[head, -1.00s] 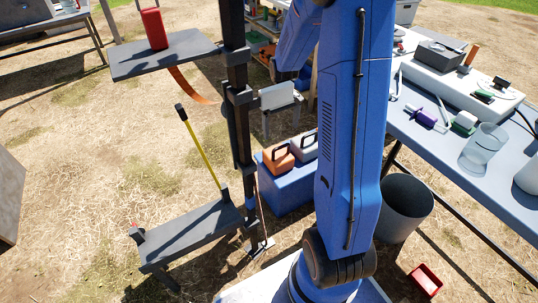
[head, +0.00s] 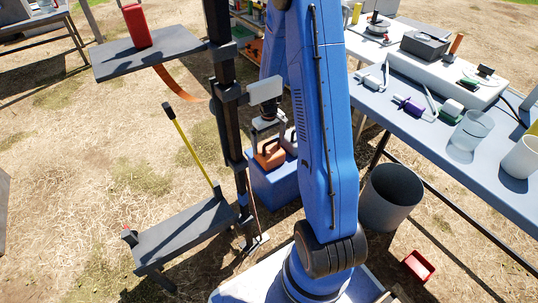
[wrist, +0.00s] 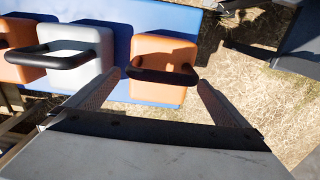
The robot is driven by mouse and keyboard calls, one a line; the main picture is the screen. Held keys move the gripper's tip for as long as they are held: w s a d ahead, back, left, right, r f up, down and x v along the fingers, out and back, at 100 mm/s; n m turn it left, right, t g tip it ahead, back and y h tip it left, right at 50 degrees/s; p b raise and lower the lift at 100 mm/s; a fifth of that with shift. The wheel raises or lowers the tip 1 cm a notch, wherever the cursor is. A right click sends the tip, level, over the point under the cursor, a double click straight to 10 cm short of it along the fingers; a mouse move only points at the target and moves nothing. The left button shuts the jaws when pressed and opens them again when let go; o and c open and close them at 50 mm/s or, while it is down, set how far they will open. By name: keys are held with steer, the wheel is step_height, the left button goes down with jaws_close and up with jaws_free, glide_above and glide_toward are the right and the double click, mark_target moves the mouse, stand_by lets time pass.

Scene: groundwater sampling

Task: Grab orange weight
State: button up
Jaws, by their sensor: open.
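An orange block-shaped weight (wrist: 163,90) with a dark bar handle sits at the right end of a blue stand in the wrist view. It also shows in the head view (head: 269,158), left of my blue arm. My gripper (wrist: 158,80) is open, and its two fingers appear on either side of the orange weight's handle. In the head view my gripper (head: 268,130) is just above the weight. I cannot tell whether the fingers touch the handle.
A light grey weight (wrist: 77,50) stands close to the left, with another orange weight (wrist: 20,70) beyond it. The blue stand (head: 272,188) is beside a dark post with shelves (head: 190,232). A grey bin (head: 390,197) and a cluttered table (head: 430,130) are on the right.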

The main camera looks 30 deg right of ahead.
mark_target(269, 149)
steer(key=shift+s+f, duration=0.2)
steer(key=shift+f, duration=2.4)
steer(key=c, duration=2)
